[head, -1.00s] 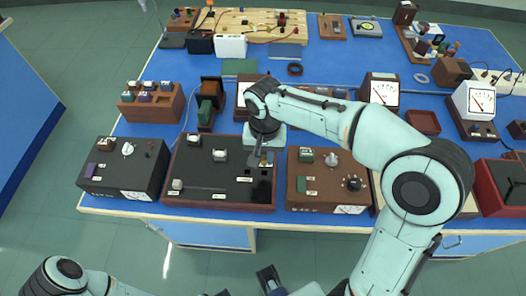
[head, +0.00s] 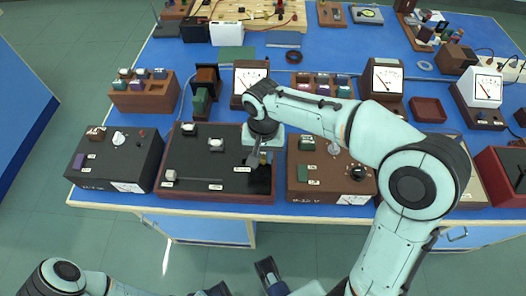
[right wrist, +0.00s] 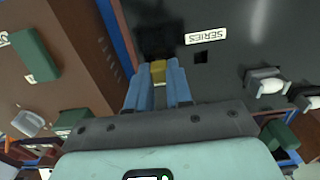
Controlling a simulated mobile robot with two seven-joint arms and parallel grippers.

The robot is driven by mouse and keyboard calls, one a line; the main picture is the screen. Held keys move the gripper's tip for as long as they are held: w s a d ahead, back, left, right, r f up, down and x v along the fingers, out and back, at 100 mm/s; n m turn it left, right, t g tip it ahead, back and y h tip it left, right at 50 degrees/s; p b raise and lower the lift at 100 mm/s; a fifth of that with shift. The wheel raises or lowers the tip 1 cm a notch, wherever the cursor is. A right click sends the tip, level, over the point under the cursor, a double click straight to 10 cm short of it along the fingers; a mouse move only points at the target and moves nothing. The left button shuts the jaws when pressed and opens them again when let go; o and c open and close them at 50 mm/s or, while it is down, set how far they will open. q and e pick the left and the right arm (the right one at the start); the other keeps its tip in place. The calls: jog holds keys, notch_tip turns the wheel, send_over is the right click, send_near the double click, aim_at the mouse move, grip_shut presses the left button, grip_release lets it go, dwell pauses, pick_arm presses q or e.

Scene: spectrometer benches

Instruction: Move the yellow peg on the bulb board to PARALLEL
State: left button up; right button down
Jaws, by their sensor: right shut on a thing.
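The bulb board (head: 205,178) is a dark, brown-edged panel near the front of the blue bench, with white bulb holders and small labels. My right gripper (head: 258,162) is over its right side, pointing down. In the right wrist view its blue fingers (right wrist: 158,85) are shut on the yellow peg (right wrist: 158,70). The SERIES label (right wrist: 205,36) and a dark square hole (right wrist: 201,57) lie just right of the peg there. I cannot tell whether the peg touches the board. No PARALLEL label is readable. What looks like my left gripper (head: 268,275) is low in the head view, away from the bench.
A brown box with knobs (head: 330,175) stands close to the right of the bulb board. A black box (head: 115,158) stands to its left. A wooden block with several coloured pieces (head: 145,92) and meters (head: 387,78) stand behind.

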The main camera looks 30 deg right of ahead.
jog(key=shift+f, duration=0.2)
jog(key=c, duration=0.9)
grip_release()
jog(key=shift+c, duration=0.2)
notch_tip(320, 180, up, 14)
jog(key=p, duration=0.3)
jog(key=shift+f, duration=0.25)
